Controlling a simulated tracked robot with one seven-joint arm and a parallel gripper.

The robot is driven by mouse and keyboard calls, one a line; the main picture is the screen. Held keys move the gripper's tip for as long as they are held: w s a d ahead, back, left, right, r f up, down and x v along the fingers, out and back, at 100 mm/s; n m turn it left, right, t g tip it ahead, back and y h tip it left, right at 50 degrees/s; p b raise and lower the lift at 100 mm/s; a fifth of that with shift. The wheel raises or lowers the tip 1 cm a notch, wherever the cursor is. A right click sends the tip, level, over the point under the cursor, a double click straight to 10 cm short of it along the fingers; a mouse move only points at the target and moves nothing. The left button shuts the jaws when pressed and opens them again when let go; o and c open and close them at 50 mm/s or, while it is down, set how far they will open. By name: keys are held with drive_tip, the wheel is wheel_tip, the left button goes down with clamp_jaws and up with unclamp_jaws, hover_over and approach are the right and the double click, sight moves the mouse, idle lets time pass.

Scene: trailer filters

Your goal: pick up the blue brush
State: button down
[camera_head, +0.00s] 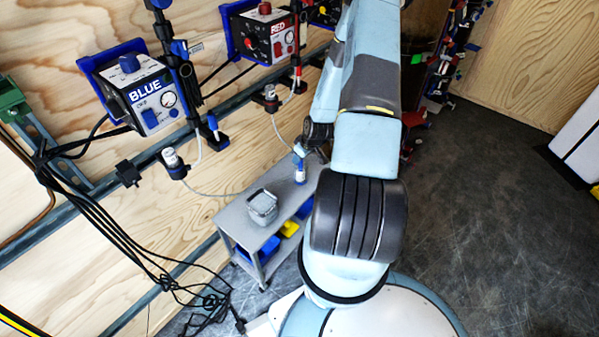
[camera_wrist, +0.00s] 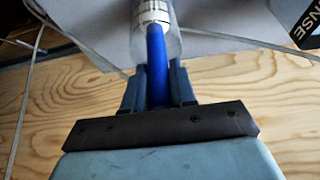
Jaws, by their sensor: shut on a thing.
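The blue brush shows in the wrist view as a slim blue handle (camera_wrist: 156,62) between my fingers. My gripper (camera_wrist: 158,82) is shut on it. The far end of the handle overlaps a clear cylinder with a printed label (camera_wrist: 155,14); I cannot tell whether the brush is inside it. In the head view my gripper (camera_head: 301,150) is above the back right part of a grey cart (camera_head: 234,222), at a small blue and white cylinder (camera_head: 299,173). The brush itself is too small to make out there.
A grey container (camera_head: 262,207) stands on the cart, left of my gripper. A blue bin (camera_head: 262,251) and a yellow bin (camera_head: 289,228) are on its lower shelf. The BLUE control box (camera_head: 146,97) and hoses are on the wooden wall. Open floor (camera_head: 480,210) lies at the right.

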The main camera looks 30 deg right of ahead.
drive_tip(key=shift+s+r, duration=0.15)
drive_tip(key=shift+r, duration=0.25)
wheel_tip(320, 180, up, 10)
drive_tip(key=shift+d+r, duration=0.1)
drive_tip(key=shift+r, duration=0.05)
drive_tip(key=s+d, duration=0.3)
drive_tip(key=s, duration=0.6)
drive_tip(key=s+d, duration=0.3)
drive_tip(key=s, duration=0.6)
drive_tip(key=shift+s+d+r, duration=0.2)
drive_tip(key=shift+s+d, duration=0.05)
drive_tip(key=shift+d, duration=0.05)
